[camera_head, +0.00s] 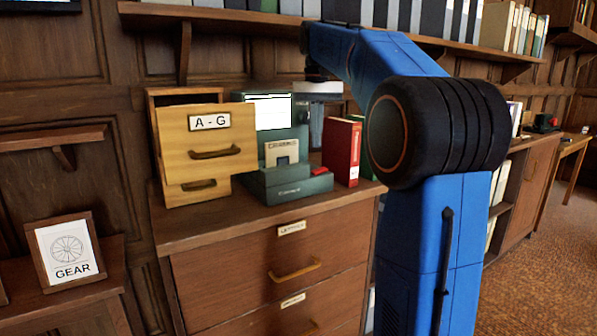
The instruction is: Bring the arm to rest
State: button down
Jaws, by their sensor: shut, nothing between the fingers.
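My blue arm (433,240) rises at the right and bends at a large black elbow joint. Its forearm reaches back and left to just under the wall shelf. My gripper (316,143) appears to be the grey and dark part pointing down behind the teal card box (298,188), left of the red binder (341,152). Its fingers look shut with nothing held. The forearm hides part of the wrist, and the gap between gripper and binder cannot be judged.
A wooden A - G file box (235,165) with its drawer pulled out stands on the brown cabinet (190,236). The wall shelf (222,16) with books runs close above the forearm. A framed GEAR picture (67,250) stands at lower left. Open floor (550,265) lies at right.

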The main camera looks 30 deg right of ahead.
jog(key=s+a+f+n+t, duration=0.1)
jog(key=s+a+f+n, duration=0.1)
jog(key=s+a+f, duration=0.5)
jog(key=s+a+f+n+t, duration=0.15)
jog(key=s+a+f, duration=0.3)
jog(key=s, duration=0.45)
jog(key=s+a+f+n+t, duration=0.1)
jog(key=s+a+f, duration=0.1)
jog(key=s+f, duration=0.5)
jog(key=s+a+f+n+t, duration=0.1)
jog(key=s+a+f, duration=0.1)
jog(key=s+f, duration=0.5)
notch_tip(320, 180, down, 5)
jog(key=shift+s+a+f, duration=0.15)
jog(key=shift+f, duration=0.05)
